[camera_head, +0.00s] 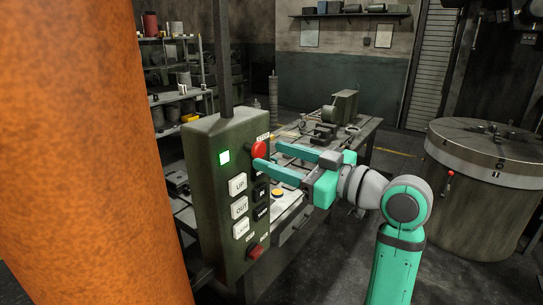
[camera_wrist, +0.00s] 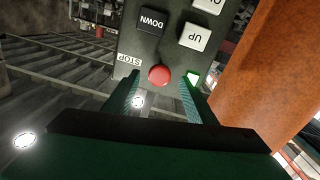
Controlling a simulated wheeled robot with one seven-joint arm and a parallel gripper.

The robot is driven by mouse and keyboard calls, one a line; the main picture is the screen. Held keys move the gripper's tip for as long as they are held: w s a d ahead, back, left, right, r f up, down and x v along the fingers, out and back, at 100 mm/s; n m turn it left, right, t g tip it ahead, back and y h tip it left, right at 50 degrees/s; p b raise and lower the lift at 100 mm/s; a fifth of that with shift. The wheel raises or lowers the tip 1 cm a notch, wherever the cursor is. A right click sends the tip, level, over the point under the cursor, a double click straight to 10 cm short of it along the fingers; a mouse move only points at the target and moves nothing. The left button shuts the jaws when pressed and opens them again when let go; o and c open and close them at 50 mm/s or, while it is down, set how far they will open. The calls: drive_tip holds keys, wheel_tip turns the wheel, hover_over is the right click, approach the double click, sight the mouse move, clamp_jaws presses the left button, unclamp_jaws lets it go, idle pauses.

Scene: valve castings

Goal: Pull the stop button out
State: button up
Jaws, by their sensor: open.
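The stop button is a round red knob (camera_head: 259,149) near the top right of a grey-green hanging control box (camera_head: 215,180). In the wrist view the same red button (camera_wrist: 159,75) sits beside a white STOP label (camera_wrist: 130,60). My gripper (camera_head: 268,155) is open, with its two green fingers pointing at the box face. In the wrist view the fingers of my gripper (camera_wrist: 160,88) lie on either side of the button, with gaps to it. I cannot tell whether the fingertips reach past the button's head.
The box has several white and black push buttons, a lit green lamp (camera_head: 224,157) and a lower red knob (camera_head: 255,252). A rusty orange column (camera_head: 95,150) stands close at left. A workbench (camera_head: 345,140) is behind, and a round machine table (camera_head: 480,190) at right.

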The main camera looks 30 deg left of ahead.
drive_tip(key=s+d, duration=0.1)
drive_tip(key=d, duration=0.8)
drive_tip(key=shift+s, duration=0.25)
drive_tip(key=shift+a, duration=0.1)
